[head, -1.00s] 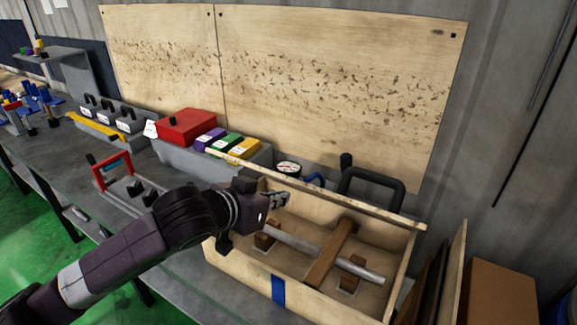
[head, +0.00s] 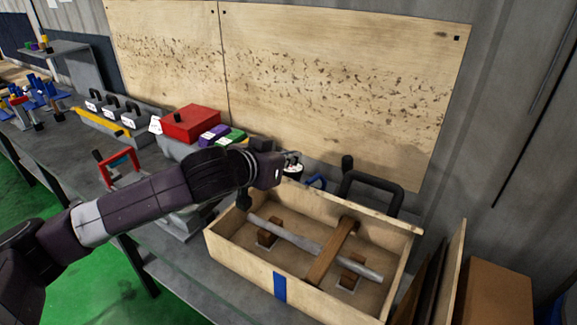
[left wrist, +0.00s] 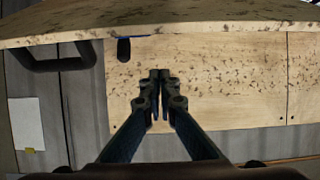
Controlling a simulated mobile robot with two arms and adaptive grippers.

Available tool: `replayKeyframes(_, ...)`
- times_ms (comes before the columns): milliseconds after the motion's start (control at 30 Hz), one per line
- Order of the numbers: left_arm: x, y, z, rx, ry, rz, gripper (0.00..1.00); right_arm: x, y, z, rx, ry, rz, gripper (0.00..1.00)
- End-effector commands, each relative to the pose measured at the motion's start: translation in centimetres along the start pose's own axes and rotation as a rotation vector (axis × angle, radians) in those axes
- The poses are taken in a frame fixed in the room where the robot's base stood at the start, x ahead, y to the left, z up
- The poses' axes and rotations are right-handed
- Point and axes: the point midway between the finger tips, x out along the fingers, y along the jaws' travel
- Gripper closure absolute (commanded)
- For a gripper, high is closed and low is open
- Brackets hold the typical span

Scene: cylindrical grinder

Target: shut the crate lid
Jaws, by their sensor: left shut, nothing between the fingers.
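The open wooden crate (head: 240,262) stands on the bench at the lower right of the head view, with a blue strip on its front. Inside lie a grey metal bar and brown wooden blocks. No lid covers it; I cannot clearly make out a separate lid. My left gripper (head: 294,158) is shut and empty, above the crate's back left corner and apart from it. In the left wrist view, its closed fingers (left wrist: 160,76) point at the wall board, and a speckled wooden panel (left wrist: 200,18) of unclear identity spans the top. My right gripper is not in view.
A black handle-shaped frame (head: 372,186) stands just behind the crate. A red box (head: 190,123) and coloured blocks sit on the bench to the left. A large wooden board (head: 340,95) covers the wall. A brown carton (head: 498,292) is at the right.

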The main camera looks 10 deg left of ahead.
Motion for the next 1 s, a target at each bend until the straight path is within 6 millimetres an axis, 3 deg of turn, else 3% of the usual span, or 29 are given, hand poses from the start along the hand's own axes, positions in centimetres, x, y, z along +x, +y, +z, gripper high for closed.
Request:
replayKeyframes(100,1.7,0.0,-0.2,0.001,-0.002,-0.001,1.0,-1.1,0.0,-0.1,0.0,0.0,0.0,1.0)
replayKeyframes(200,0.8,-0.1,1.7,0.002,-0.004,-0.002,1.0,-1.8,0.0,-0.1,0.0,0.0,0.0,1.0)
replayKeyframes(400,0.3,-0.1,3.5,0.0,-0.001,-0.002,1.0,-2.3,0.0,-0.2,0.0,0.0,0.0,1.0)
replayKeyframes(1000,0.6,-0.2,4.2,-0.001,0.01,-0.001,1.0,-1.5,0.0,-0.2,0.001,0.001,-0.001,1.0)
